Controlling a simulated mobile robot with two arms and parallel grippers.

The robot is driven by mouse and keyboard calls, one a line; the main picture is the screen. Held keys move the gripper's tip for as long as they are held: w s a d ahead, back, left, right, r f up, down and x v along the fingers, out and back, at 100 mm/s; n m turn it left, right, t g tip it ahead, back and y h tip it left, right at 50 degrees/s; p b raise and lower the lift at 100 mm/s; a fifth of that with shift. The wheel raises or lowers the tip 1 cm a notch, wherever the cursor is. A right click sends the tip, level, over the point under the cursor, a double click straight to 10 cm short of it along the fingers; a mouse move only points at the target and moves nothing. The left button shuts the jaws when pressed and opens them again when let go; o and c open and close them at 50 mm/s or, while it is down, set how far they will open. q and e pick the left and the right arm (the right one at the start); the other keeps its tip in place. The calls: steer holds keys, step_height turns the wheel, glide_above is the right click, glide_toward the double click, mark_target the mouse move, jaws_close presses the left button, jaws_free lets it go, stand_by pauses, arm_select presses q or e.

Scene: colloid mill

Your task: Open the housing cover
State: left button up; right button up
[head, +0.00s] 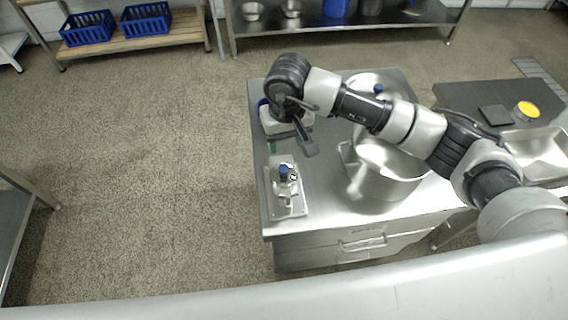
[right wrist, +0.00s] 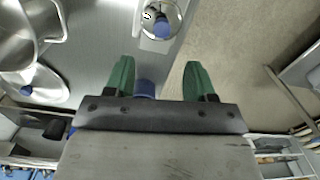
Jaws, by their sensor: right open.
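My right gripper (head: 288,139) hangs over the far left part of a steel cabinet top, above a pale housing (head: 270,122) that my arm partly hides. In the right wrist view its green fingers (right wrist: 161,78) are spread apart with nothing held. A blue knob (right wrist: 145,88) shows between them, beyond the gripper body; I cannot tell whether it is on the housing cover. Nearer me on the cabinet stands a small steel unit with a blue cap (head: 284,172), also in the wrist view (right wrist: 161,27). My left gripper is not in view.
A large steel pot (head: 386,182) stands right of the unit, under my right arm. A round steel lid with a blue knob (head: 379,88) is behind it. A dark side table with a yellow-topped item (head: 527,110) is at right. The floor on the left is clear.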

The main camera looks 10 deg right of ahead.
mark_target(284, 167)
steer(key=f, duration=0.5)
steer(key=f+p, duration=0.1)
steer(key=f, duration=0.4)
steer(key=shift+s+a, duration=0.1)
steer(key=shift+a, duration=0.1)
jaws_close()
